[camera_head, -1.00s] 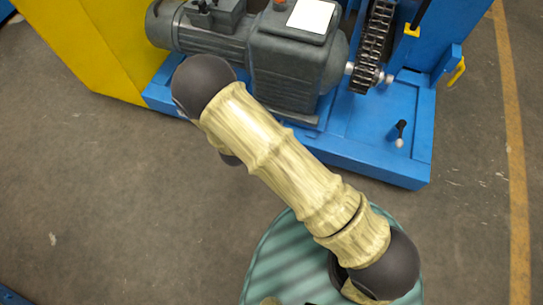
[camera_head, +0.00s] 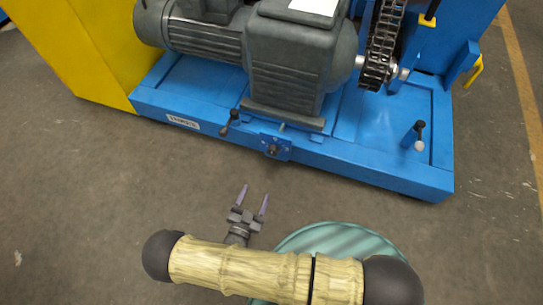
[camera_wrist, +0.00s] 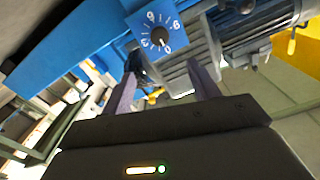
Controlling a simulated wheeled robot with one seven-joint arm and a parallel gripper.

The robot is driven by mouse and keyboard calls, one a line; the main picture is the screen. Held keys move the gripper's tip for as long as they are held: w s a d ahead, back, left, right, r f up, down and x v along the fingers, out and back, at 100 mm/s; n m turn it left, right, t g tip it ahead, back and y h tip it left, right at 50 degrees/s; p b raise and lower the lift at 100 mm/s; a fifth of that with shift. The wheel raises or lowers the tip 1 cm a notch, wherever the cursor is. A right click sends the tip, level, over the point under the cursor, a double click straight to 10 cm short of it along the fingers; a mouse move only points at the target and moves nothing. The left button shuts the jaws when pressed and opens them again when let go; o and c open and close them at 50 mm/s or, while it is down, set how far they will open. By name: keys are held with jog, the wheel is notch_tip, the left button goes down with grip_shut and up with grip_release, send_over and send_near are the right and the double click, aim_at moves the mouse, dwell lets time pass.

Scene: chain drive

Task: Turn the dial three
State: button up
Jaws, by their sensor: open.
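The dial (camera_head: 273,149) is a small dark knob on a blue square plate at the front edge of the blue machine base. In the wrist view the dial (camera_wrist: 156,38) shows white numbers around the dark knob; I cannot tell exactly where its pointer stands. My gripper (camera_head: 254,193) is open and empty, in front of the dial and apart from it, its two purple-grey fingers toward the machine. In the wrist view the fingers of my gripper (camera_wrist: 161,70) stand apart, with the dial beyond and just above the gap between their tips.
A black-handled lever (camera_head: 231,121) stands left of the dial. Another lever (camera_head: 419,136) is at the base's right end. The grey motor and gearbox (camera_head: 290,65) and a chain (camera_head: 383,45) stand behind. The grey floor (camera_head: 110,210) before the machine is clear.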

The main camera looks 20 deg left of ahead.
aim_at(272, 154)
jog(key=shift+w, duration=0.1)
jog(key=w+b, duration=0.2)
jog(key=w, duration=0.3)
jog(key=w+d+b, duration=0.1)
jog(key=w+b, duration=0.1)
jog(key=w, duration=0.4)
jog(key=w+b, duration=0.3)
jog(key=w, duration=0.2)
jog(key=shift+w+d+f, duration=0.15)
jog(key=shift+w, duration=0.45)
jog(key=c, duration=1)
jog(key=shift+o, duration=0.2)
jog(key=shift+r+m, duration=0.2)
jog(key=shift+m, duration=0.1)
